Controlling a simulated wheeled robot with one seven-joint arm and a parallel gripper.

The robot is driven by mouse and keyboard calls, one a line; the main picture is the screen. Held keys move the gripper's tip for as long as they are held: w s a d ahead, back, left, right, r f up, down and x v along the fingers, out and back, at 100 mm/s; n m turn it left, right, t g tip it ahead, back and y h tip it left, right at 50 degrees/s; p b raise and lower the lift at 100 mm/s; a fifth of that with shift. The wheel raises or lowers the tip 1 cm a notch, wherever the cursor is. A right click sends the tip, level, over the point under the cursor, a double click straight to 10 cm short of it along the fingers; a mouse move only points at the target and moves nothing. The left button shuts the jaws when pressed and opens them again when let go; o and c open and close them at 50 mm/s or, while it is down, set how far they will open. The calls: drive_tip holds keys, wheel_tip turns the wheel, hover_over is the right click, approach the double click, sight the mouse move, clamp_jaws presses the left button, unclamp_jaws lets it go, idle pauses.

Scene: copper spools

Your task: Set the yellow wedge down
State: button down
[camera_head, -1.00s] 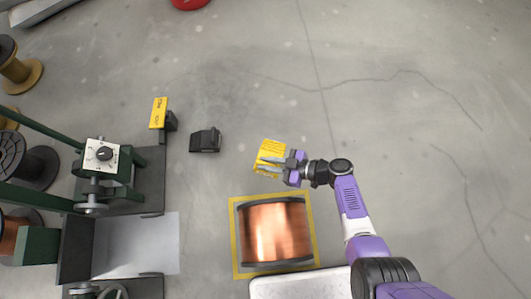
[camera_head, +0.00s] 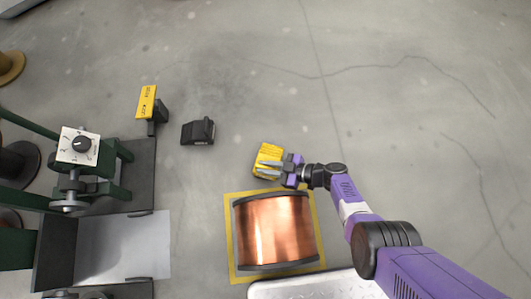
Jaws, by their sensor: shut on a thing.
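The yellow wedge (camera_head: 267,156) is at the centre of the picture, just above the copper spool (camera_head: 273,229). My gripper (camera_head: 268,167) reaches in from the right and is shut on the wedge, its fingers covering part of it. From this overhead view I cannot tell whether the wedge touches the floor or hangs a little above it.
The copper spool lies on its side inside a yellow floor square (camera_head: 231,268). A black wedge-like block (camera_head: 198,132) stands to the left. A green machine with a dial (camera_head: 80,146) and a yellow sign (camera_head: 146,101) are further left. The floor above and to the right is clear.

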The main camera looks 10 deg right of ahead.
drive_tip(key=shift+f, duration=0.15)
drive_tip(key=c, duration=1.4)
unclamp_jaws()
drive_tip(key=shift+o, duration=0.2)
drive_tip(key=p+v, duration=0.3)
drive_tip(key=v, duration=0.9)
drive_tip(key=shift+p, duration=0.4)
drive_tip(key=shift+s, duration=0.1)
